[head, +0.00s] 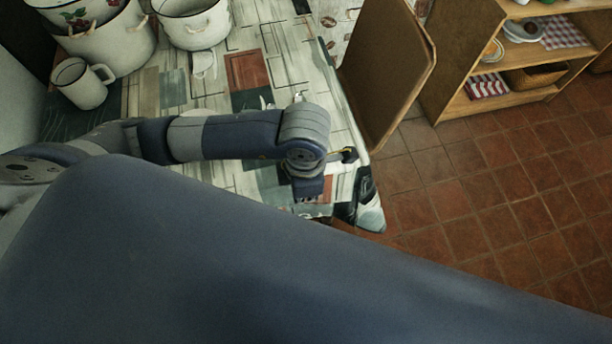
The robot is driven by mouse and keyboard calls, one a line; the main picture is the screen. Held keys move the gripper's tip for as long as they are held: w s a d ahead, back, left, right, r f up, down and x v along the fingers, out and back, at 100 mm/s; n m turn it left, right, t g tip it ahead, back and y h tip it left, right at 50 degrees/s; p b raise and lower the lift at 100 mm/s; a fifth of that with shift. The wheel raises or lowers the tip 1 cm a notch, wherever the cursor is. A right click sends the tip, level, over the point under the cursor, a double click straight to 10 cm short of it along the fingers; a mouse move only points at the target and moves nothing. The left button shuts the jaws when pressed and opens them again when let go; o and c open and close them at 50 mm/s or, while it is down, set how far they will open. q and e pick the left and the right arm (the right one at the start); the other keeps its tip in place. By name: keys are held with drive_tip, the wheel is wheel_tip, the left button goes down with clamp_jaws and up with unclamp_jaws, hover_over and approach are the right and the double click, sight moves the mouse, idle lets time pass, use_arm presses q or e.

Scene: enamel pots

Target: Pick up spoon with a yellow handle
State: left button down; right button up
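My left arm reaches in from the left over the table, and its wrist bends down near the table's right end. My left gripper (314,185) is low beneath the wrist and mostly hidden by it; its opening does not show. A small dark and yellow piece shows just right of the wrist; I cannot tell whether it is part of the spoon. No spoon with a yellow handle can be made out clearly. A large blue link of mine covers the foreground, and my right gripper is not in view.
The table (224,151) has a patterned cover. A white mug (82,84), a large white pot (118,45) and a smaller white pot (196,30) stand at its back left. A wooden board (388,75) rises beyond its right edge. A wooden shelf (462,50) stands on the tiled floor (490,180).

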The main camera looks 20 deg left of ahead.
use_arm(q)
drive_tip(key=shift+s, duration=0.15)
drive_tip(key=shift+c, duration=2.4)
unclamp_jaws()
drive_tip(key=shift+r, duration=0.1)
